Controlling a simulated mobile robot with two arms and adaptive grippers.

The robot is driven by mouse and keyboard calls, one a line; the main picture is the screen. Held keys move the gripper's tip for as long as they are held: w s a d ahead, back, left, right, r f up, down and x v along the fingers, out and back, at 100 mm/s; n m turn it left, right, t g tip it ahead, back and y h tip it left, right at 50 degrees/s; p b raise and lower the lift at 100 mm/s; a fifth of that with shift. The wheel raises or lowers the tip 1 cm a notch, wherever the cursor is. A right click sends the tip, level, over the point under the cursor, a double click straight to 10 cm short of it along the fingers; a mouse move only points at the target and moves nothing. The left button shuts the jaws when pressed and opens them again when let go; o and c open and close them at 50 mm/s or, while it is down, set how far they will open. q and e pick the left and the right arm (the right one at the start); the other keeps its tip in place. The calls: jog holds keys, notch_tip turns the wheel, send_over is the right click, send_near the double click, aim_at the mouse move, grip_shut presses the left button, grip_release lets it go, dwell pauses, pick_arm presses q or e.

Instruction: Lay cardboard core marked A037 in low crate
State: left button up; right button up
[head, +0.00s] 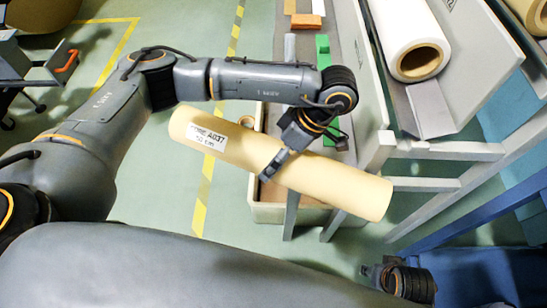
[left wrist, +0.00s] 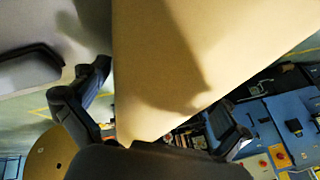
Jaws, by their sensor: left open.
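The cardboard core marked A037 (head: 330,187) is a long tan tube with a white label near its left end. It lies slanted across the head view, above or over the low beige crate (head: 268,213), and hides much of it. My left gripper (head: 273,168) is at the core's middle with its fingers open. In the left wrist view the core (left wrist: 180,60) fills the space between the spread fingers (left wrist: 150,118). I cannot tell what bears the core. Part of my right arm's end (head: 398,280) shows at the lower right; its fingers are unclear.
A grey metal rack (head: 435,150) stands at the right with a white roll (head: 410,45) on it. Green (head: 322,48) and orange (head: 305,21) blocks lie behind the crate. Green floor with yellow-striped tape (head: 205,195) is free left of the crate.

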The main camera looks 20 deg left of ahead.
pick_arm(q)
jog(key=shift+c, duration=0.2)
jog(key=c, duration=1.4)
jog(key=shift+c, duration=1.2)
